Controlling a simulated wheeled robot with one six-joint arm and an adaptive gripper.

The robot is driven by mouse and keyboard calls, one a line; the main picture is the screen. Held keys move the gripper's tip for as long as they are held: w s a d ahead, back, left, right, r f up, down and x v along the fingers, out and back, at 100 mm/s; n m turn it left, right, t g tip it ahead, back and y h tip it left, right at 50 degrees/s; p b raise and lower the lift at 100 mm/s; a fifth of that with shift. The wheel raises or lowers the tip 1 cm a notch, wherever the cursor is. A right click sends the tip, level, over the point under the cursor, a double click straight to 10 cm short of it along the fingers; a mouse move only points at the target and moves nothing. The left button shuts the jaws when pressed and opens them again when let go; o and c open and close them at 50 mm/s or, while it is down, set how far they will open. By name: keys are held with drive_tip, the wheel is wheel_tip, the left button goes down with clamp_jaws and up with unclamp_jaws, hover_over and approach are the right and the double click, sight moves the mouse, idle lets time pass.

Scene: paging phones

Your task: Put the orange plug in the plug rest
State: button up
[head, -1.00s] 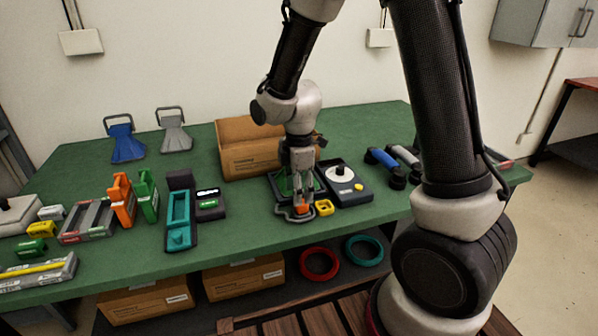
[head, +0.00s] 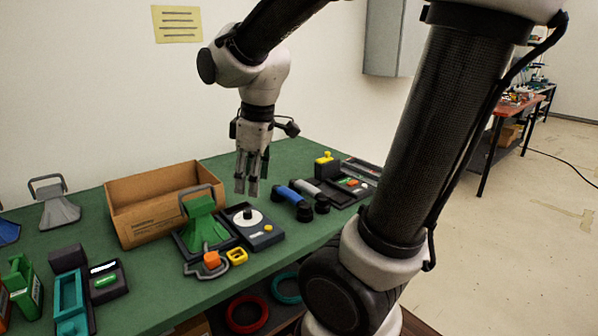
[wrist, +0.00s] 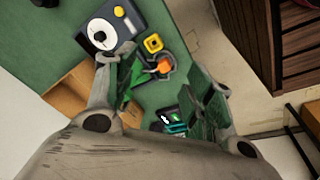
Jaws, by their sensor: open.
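The orange plug (head: 211,259) sits at a dark grey curved piece (head: 194,270), which looks like the plug rest, near the front edge of the green table. In the wrist view the orange plug (wrist: 164,66) is ringed in part by the grey piece's curve; how deep it sits I cannot tell. My gripper (head: 252,190) is open and empty, raised above the table behind and to the right of the plug. In the wrist view its fingers (wrist: 162,76) are spread, with the plug between them in the picture but well below.
A green piece with a handle (head: 204,228) stands behind the plug. A yellow square ring (head: 237,256) lies at its right, near a dark box with a white dial (head: 265,238). A cardboard box (head: 150,215) stands behind. Blue and grey handsets lie further right.

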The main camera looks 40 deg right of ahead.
drive_tip(key=s+d+r+m+t, duration=0.1)
drive_tip(key=s+d+m, duration=0.1)
drive_tip(key=s+m, duration=0.2)
drive_tip(key=s+d+r+m+t, duration=0.1)
drive_tip(key=s+d+r+m, duration=0.1)
drive_tip(key=s, duration=0.4)
drive_tip(key=shift+s+d+r+m, duration=0.3)
drive_tip(key=shift+d+m, duration=0.45)
drive_tip(key=shift+m, duration=0.45)
